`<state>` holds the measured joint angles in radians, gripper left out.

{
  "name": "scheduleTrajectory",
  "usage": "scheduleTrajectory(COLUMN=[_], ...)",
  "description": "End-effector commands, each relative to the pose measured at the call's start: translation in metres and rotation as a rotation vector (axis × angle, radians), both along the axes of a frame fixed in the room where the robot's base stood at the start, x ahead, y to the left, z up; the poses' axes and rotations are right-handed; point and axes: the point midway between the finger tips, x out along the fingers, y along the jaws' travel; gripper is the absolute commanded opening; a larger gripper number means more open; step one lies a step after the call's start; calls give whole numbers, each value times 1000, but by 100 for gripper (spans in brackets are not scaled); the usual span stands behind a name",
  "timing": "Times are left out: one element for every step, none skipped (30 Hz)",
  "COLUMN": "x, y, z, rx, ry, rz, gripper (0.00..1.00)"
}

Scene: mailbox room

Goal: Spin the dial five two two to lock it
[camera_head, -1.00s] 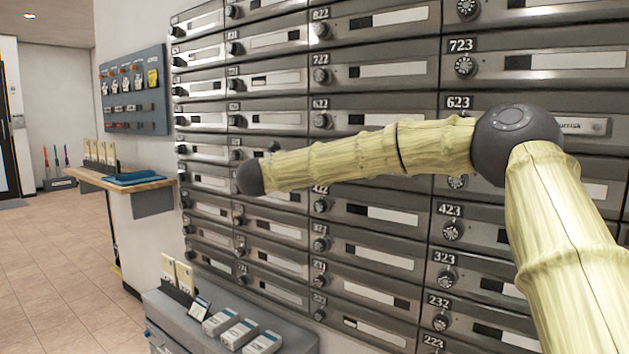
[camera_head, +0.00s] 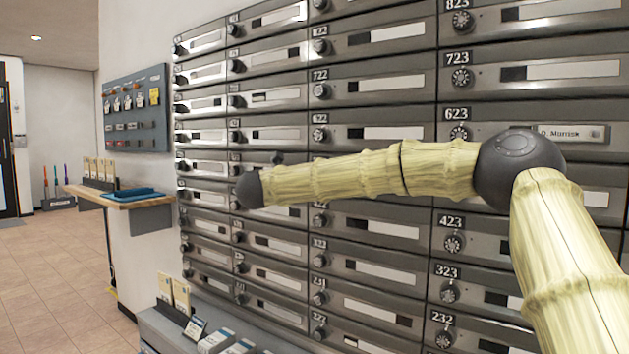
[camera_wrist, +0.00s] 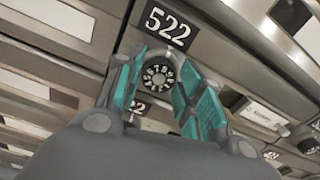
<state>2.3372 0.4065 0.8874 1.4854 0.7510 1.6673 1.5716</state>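The dial of box 522 (camera_wrist: 158,75) is a round black knob with white numerals, in the middle of the wrist view. Its dark number plate "522" (camera_wrist: 167,28) is just above it. My gripper (camera_wrist: 157,62) has its two teal-padded fingers apart, one on each side of the dial. Whether the pads touch the dial I cannot tell. In the head view my arm reaches left across the mailboxes. The gripper's fingers and dial 522 cannot be made out there.
Rows of grey metal mailboxes (camera_head: 385,225) with similar dials fill the wall, including box 623 (camera_head: 459,132) on the right. A wooden shelf (camera_head: 150,199) is at the left. A grey cabinet (camera_head: 160,325) with small boxes stands below. Tiled floor at left is clear.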

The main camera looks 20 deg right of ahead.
Motion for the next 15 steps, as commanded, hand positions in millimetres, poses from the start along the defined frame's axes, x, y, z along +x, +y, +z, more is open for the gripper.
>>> scheduleTrajectory(x=[0, 0, 0, 0, 0, 0, 0, 0, 0, 0, 0, 0, -1, -2, -4], y=[0, 0, 0, 1, 1, 1, 2, 2, 2, 2, 2, 3, 4, 5, 8], z=[0, 0, 0, 0, 1, 1, 1, 1, 1, 1, 1, 1, 1, 1, 1], rx=[0, 0, -1, -1, 0, 0, -1, -1, -1, -1, -1, -1, 0, 0, -1], ry=[0, 0, 0, 0, -1, -1, -2, -2, -2, -2, -2, -2, -2, -2, -2], rz=[0, 0, 1, 1, 1, 2, 2, 2, 2, 2, 2, 2, 3, 3, 4], gripper=[51, 55, 55, 55, 55, 55, 55, 55, 55, 55, 55, 55, 55, 55, 55])
